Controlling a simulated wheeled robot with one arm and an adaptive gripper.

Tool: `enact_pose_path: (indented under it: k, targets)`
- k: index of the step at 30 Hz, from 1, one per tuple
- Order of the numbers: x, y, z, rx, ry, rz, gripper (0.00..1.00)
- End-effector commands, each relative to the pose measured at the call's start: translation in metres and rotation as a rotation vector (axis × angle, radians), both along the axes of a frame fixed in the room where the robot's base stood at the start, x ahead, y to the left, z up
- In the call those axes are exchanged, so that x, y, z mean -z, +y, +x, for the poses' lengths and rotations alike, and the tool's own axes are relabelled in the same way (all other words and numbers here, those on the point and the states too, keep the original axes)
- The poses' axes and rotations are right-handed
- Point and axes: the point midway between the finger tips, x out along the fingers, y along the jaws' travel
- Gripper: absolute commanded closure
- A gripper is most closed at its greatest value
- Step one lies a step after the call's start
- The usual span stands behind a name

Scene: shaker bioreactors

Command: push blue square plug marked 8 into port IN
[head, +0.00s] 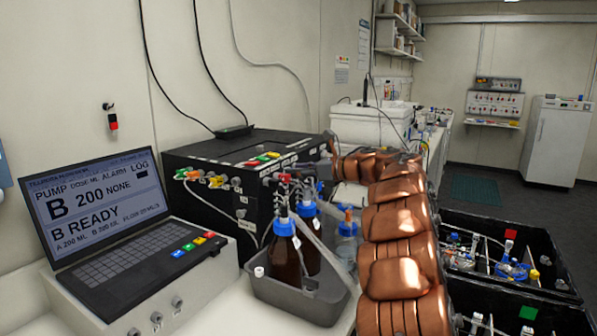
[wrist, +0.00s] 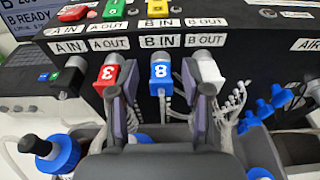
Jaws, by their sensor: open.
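In the wrist view a blue square plug (wrist: 160,73) marked 8 sits at the port under the B IN label (wrist: 161,41) on the black box's front; a metal port end shows above it and a pale tube hangs below. I cannot tell how deeply it is seated. My gripper (wrist: 163,90) is open, with one finger on each side of the blue plug; whether they touch it is unclear. The left finger overlaps a red plug (wrist: 108,74) marked 3 under A OUT. The right finger overlaps a white plug (wrist: 206,70) under B OUT.
A black plug (wrist: 70,76) is under A IN. The black box (head: 250,160) stands behind brown bottles (head: 285,262) with blue caps in a grey tray (head: 290,302). A laptop (head: 95,200) reading B READY is on the left. Black crates (head: 500,225) are at right.

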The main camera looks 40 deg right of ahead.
Motion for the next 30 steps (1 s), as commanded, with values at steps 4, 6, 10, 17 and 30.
enact_pose_path:
  k: [4,6,10,17,30]
  targets:
    - [0.000,-0.001,-0.001,0.002,0.000,0.000,0.49]
    - [-0.001,-0.003,-0.004,0.004,0.000,-0.001,0.49]
    - [-0.004,-0.007,-0.017,0.007,0.000,-0.001,0.49]
    - [-0.013,-0.019,-0.058,0.006,-0.001,-0.001,0.49]
    - [-0.024,-0.033,-0.111,0.002,-0.001,0.000,0.49]
